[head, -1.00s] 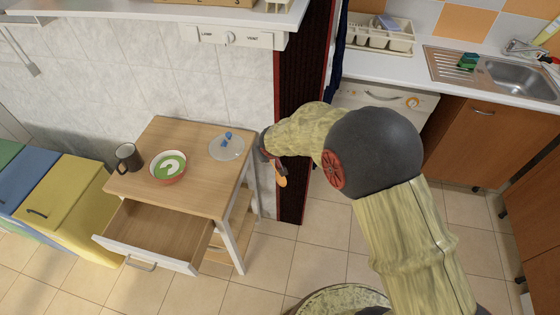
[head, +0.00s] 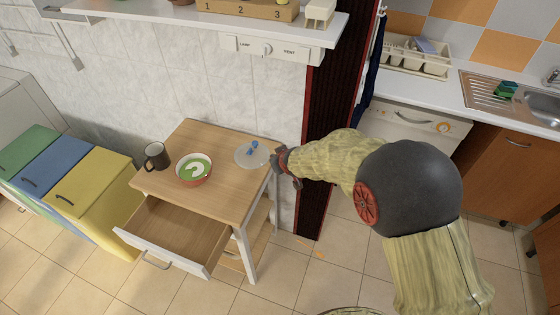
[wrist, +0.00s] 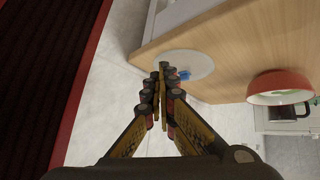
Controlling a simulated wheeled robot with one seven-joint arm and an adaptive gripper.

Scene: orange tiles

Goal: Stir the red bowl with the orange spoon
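The red bowl (head: 193,181), with green content and a pale curved mark in it, sits upright on the wooden table; its red side shows at the right in the wrist view (wrist: 282,83). My gripper (head: 283,164) is beside the table's right edge, near the clear round lid. In the wrist view my gripper's fingers (wrist: 163,90) converge, with nothing seen held between them. Small orange patches (head: 319,254), perhaps the orange spoon, lie on the floor below my gripper; their shape is too small to tell.
A dark red-edged column (head: 333,130) stands close behind my gripper.

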